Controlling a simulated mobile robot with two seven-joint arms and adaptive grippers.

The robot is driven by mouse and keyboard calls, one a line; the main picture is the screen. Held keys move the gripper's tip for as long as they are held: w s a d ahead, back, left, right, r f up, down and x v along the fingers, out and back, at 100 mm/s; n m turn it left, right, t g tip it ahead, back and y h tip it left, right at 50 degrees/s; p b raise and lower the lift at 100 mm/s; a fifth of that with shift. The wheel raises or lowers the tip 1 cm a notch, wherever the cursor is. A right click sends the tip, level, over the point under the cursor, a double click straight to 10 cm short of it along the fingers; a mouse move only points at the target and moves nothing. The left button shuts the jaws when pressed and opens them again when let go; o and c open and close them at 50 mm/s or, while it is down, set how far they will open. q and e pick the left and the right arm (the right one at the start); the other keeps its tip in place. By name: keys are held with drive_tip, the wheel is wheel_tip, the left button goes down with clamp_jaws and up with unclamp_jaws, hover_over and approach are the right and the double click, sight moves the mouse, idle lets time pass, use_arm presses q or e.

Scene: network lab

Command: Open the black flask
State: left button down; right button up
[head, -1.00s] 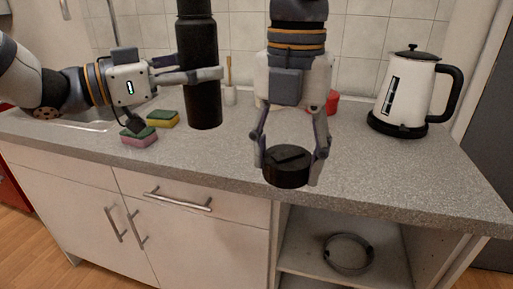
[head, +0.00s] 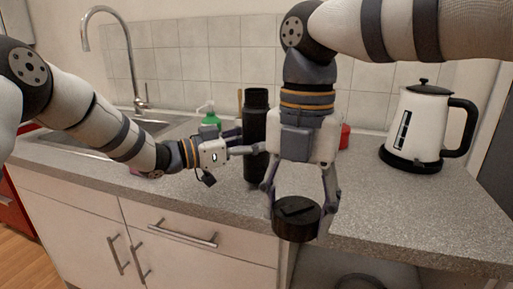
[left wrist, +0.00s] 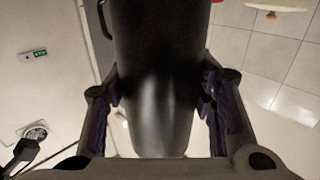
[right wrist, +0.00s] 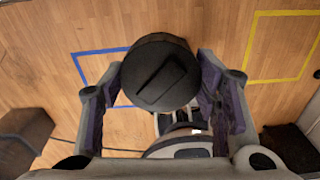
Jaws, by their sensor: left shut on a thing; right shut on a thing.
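The black flask (head: 255,140) is upright at the counter, its narrower threaded-looking neck (head: 256,98) bare at the top. I cannot tell whether its base touches the counter. My left gripper (head: 249,149) is shut on the flask's body from the left. The flask body (left wrist: 160,70) fills the middle of the left wrist view between the fingers. My right gripper (head: 298,204) points down and is shut on the round black lid (head: 297,220), held in the air at the counter's front edge. The lid (right wrist: 160,72) also shows between the fingers in the right wrist view.
A white kettle (head: 415,125) stands on the right of the grey counter (head: 400,200). A green soap bottle (head: 210,116) and a sink with a tap (head: 140,80) are at the back left. A red object (head: 345,136) is behind my right gripper. The counter between lid and kettle is clear.

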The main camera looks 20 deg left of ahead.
use_arm(q)
drive_tip(key=shift+f, duration=0.75)
drive_tip(key=shift+f, duration=0.15)
drive_tip(key=c, duration=0.7)
unclamp_jaws()
